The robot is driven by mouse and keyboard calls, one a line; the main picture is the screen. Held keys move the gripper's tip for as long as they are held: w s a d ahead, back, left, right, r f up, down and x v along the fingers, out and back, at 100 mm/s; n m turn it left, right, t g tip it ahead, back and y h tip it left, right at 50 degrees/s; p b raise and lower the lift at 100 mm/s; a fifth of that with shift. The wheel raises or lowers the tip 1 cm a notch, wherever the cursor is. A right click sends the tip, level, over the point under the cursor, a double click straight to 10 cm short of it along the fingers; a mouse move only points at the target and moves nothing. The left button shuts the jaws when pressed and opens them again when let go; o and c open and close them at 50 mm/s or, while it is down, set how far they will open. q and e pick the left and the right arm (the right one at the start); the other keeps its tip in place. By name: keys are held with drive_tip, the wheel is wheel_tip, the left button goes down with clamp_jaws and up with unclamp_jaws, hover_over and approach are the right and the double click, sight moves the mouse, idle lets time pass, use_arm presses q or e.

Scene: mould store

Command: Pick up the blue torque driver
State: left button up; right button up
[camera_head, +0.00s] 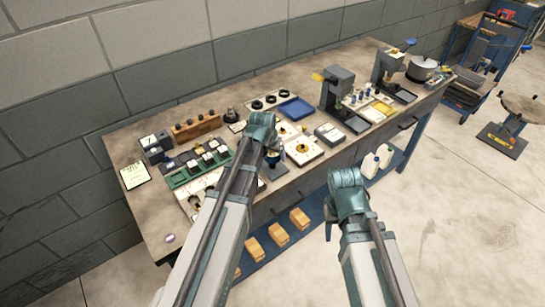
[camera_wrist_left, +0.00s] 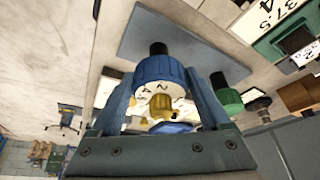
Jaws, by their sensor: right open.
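The blue torque driver (camera_wrist_left: 160,70) is a round blue knob with a black stub and a white dial face. In the left wrist view it sits between the two fingers of my left gripper (camera_wrist_left: 161,85), which appear to press on its sides. In the head view my left gripper (camera_head: 270,156) is over the front part of the workbench, and the driver (camera_head: 272,155) shows only as a small blue patch, mostly hidden by the hand. My right gripper (camera_head: 333,224) is open and empty, low in front of the bench.
The workbench (camera_head: 162,222) carries green trays (camera_head: 183,178), a blue tray (camera_head: 297,108), white plates with yellow parts (camera_head: 303,150) and grey presses (camera_head: 338,90). Wooden blocks (camera_head: 278,234) and white bottles (camera_head: 370,166) stand on the lower shelf.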

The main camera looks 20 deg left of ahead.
use_arm(q)
drive_tip(key=c, duration=1.1)
drive_tip(key=shift+c, duration=0.2)
drive_tip(key=shift+r, duration=0.15)
use_arm(e)
drive_tip(key=shift+r, duration=0.15)
